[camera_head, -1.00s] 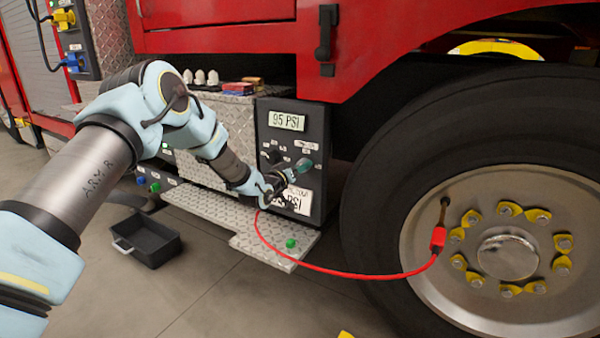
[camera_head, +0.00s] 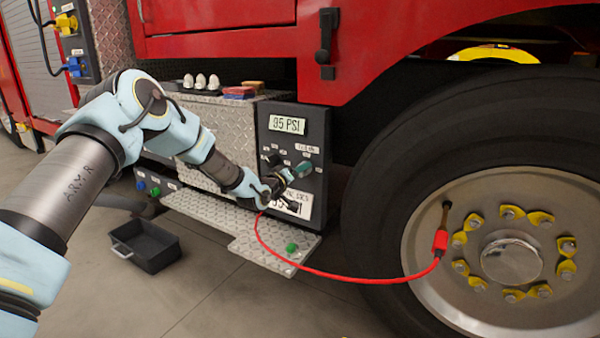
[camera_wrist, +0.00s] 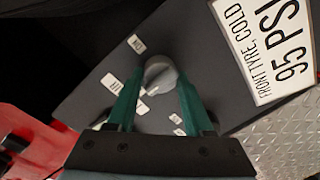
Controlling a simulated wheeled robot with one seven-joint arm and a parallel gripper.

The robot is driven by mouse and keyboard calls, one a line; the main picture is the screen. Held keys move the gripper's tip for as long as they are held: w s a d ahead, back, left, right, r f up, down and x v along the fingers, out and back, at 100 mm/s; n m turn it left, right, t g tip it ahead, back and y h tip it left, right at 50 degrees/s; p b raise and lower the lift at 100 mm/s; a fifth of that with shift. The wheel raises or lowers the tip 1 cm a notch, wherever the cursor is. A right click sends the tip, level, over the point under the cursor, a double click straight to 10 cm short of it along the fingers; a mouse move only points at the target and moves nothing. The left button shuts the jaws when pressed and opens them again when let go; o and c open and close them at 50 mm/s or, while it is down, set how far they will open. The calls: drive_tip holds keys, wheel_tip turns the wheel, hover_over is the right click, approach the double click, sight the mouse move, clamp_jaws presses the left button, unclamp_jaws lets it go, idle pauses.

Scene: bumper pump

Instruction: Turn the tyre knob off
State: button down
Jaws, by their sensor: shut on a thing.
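The dark control panel (camera_head: 318,125) on the truck's side carries a display (camera_head: 287,124) reading 95 PSI. My gripper (camera_head: 302,170) is at this panel, below the display. In the wrist view, the green fingertips of my gripper (camera_wrist: 159,78) are shut on a grey knob (camera_wrist: 160,70), one on each side. Small white labels surround the knob; one at its upper left seems to read ON. I cannot read the one naming the knob. The head view hides most of the knob behind my gripper.
A white placard (camera_wrist: 268,40) reads FRONT TYRE COLD 95 PSI. A red hose (camera_head: 330,272) runs from below the panel to the wheel (camera_head: 480,220). A diamond-plate step (camera_head: 225,220) juts out below my arm. A black tray (camera_head: 150,250) lies on the floor.

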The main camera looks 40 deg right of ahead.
drive_tip(key=shift+s+f, duration=0.1)
drive_tip(key=shift+f, duration=0.05)
drive_tip(key=shift+c, duration=1.4)
unclamp_jaws()
drive_tip(key=shift+a, duration=0.1)
drive_tip(key=v, duration=1)
drive_tip(key=shift+a, duration=0.3)
